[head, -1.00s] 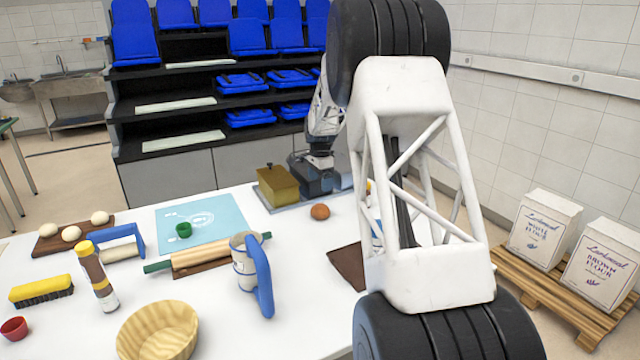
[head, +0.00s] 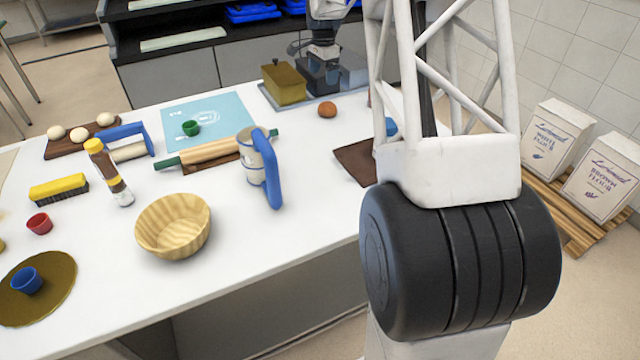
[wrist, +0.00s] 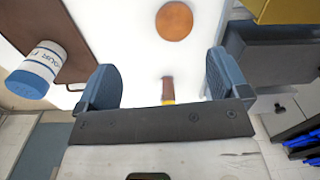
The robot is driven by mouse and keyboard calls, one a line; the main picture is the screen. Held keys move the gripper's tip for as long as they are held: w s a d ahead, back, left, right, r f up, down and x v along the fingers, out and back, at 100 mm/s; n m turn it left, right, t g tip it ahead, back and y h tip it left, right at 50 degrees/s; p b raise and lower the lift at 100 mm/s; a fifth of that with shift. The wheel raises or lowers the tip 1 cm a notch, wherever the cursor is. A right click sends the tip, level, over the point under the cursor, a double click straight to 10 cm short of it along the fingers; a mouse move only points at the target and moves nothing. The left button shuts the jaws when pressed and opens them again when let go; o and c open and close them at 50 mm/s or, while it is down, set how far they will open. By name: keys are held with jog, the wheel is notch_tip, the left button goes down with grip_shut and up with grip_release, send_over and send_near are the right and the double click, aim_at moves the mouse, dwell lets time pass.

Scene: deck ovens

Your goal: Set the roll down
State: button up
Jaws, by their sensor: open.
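The roll (head: 327,110) is round and brown. It sits on the white table just in front of the metal tray (head: 352,78). In the wrist view the roll (wrist: 174,20) shows whole at the top, beyond my fingertips and apart from them. My gripper (wrist: 163,85) is open, its two blue-grey fingers wide apart with nothing held between them. In the head view my gripper's end is dark and small near the tray, behind the roll, and its fingers are hard to make out there.
A golden lidded tin (head: 284,84) stands on the tray. A blue-capped white jar (wrist: 40,68) is by a brown mat (head: 357,160). My arm hides part of the table's right side.

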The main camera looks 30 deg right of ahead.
jog(key=s+a+r+n+t, duration=0.1)
jog(key=s+a+r+n, duration=0.4)
jog(key=s+a, duration=0.55)
jog(key=s+a+r+n, duration=0.3)
jog(key=s+a+r, duration=0.4)
jog(key=s, duration=0.7)
jog(key=s+a+f+n, duration=0.1)
jog(key=s+a+n, duration=0.2)
jog(key=s, duration=0.6)
jog(key=s+a+f+n+t, duration=0.1)
jog(key=s+a+n, duration=0.1)
jog(key=s, duration=0.8)
jog(key=s+a+f+n, duration=0.2)
jog(key=s+a, duration=0.3)
jog(key=s, duration=0.5)
jog(key=shift+n, duration=0.8)
